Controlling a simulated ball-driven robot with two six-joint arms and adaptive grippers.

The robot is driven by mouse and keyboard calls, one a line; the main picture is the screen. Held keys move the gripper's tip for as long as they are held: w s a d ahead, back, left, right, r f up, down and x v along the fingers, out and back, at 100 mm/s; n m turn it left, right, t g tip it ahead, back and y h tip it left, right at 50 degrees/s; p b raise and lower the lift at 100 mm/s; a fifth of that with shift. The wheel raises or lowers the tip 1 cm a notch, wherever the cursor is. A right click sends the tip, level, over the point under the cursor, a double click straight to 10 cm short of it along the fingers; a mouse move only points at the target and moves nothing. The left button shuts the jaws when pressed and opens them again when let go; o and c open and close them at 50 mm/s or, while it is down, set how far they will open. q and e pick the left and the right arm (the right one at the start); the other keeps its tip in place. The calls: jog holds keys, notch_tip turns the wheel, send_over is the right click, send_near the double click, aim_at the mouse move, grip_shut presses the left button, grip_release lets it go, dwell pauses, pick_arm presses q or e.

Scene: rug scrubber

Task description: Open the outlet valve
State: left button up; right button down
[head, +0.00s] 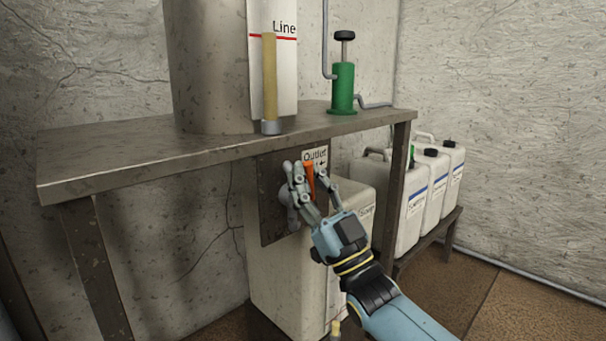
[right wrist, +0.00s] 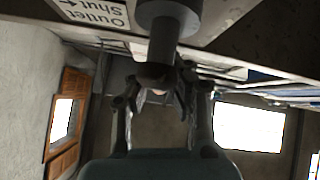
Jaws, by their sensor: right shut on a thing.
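The outlet valve has an orange lever (head: 309,176) and a grey body, on a dark plate (head: 271,222) below the shelf. The lever stands nearly upright below the Outlet label (head: 315,157). My right gripper (head: 310,183) is shut on the lever, with one finger on each side of it. In the right wrist view, a dark grey cylindrical fitting (right wrist: 168,22) reaches down between my right fingers (right wrist: 160,105); the lever is mostly hidden there. The label (right wrist: 98,12) appears upside down and reads Outlet Shut. My left gripper is out of view.
A metal shelf (head: 110,157) overhangs the valve. It carries a large tank (head: 207,70), a yellow sight tube (head: 269,80) and a green hand pump (head: 343,88). A white Soap container (head: 277,275) stands below. Several white jugs (head: 411,205) stand right of my arm.

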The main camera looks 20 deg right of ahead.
jog(key=shift+w+d+m+t+h+p, duration=0.1)
jog(key=shift+d+m+t+h+p, duration=0.1)
jog(key=shift+m+h, duration=0.85)
jog(key=shift+d+m+t+h+p, duration=0.1)
jog(key=shift+m+h+p, duration=0.05)
jog(key=shift+m+h, duration=0.9)
jog(key=c, duration=1.3)
grip_release()
jog(key=shift+d, duration=0.15)
jog(key=shift+o, duration=0.2)
jog(key=shift+f, duration=0.1)
jog(key=a+v, duration=0.1)
jog(key=v, duration=1)
jog(key=shift+s+d+f, duration=0.25)
jog(key=shift+s+d, duration=0.15)
jog(key=shift+d, duration=0.1)
